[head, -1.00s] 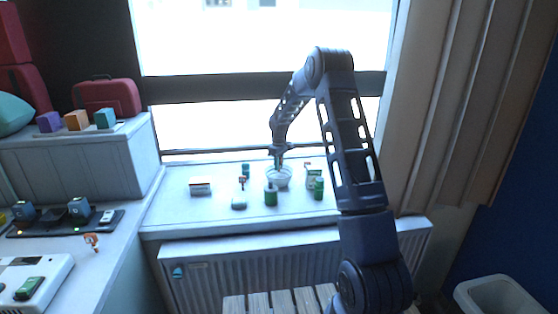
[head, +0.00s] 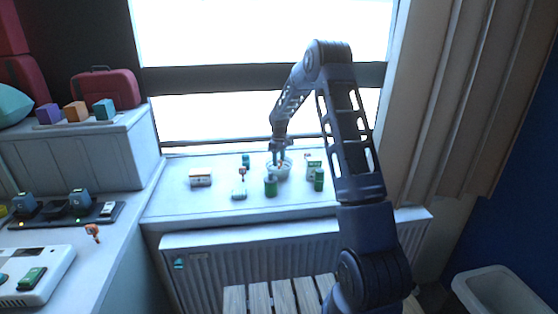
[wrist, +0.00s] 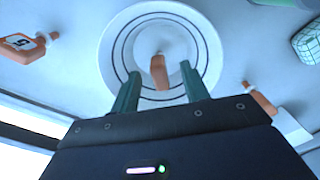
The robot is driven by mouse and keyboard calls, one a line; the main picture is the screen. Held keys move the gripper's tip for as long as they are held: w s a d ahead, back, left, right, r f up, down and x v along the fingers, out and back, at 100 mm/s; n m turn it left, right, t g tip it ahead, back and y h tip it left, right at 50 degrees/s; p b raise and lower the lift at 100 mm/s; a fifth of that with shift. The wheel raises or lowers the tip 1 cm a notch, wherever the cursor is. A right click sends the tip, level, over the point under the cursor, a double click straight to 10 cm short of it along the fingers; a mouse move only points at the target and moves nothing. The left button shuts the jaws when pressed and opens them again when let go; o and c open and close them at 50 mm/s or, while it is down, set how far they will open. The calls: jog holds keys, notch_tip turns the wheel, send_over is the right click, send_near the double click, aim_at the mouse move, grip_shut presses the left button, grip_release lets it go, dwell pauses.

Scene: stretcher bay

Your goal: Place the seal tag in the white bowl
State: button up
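The white bowl (head: 287,174) stands on the sill, and the wrist view shows its ringed rim (wrist: 113,52) from above. An orange seal tag (wrist: 158,72) shows between my fingertips, within the outline of the bowl; I cannot tell if it rests on the bowl's floor. My gripper (wrist: 161,72) is over the bowl, its two green fingers spread, with a gap on each side of the tag. In the head view my gripper (head: 279,160) reaches down at the bowl, and the tag is too small to make out clearly.
Green canisters (head: 271,186) (head: 319,180) stand in front of and right of the bowl. A small box (head: 200,179) lies to the left. Other orange-marked items (wrist: 22,45) (wrist: 262,102) lie beside the bowl. The window is close behind.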

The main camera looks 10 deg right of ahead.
dwell(0.4)
jog(key=shift+r, duration=3.55)
jog(key=s+d+r+m+t, duration=0.1)
jog(key=s+d+r+m, duration=0.15)
jog(key=s+r, duration=0.85)
jog(key=s+d+r+m+t, duration=0.15)
jog(key=s+d+r, duration=0.25)
jog(key=s+r, duration=0.65)
jog(key=s+d+m+t, duration=0.1)
jog(key=s+m, duration=0.1)
jog(key=s, duration=1.3)
jog(key=s+d+f+m+t, duration=0.1)
jog(key=s+d+m, duration=0.1)
jog(key=s, duration=1.3)
jog(key=shift+s+d+f+m, duration=0.15)
jog(key=shift+s+d+m, duration=0.15)
jog(key=shift+m, duration=0.2)
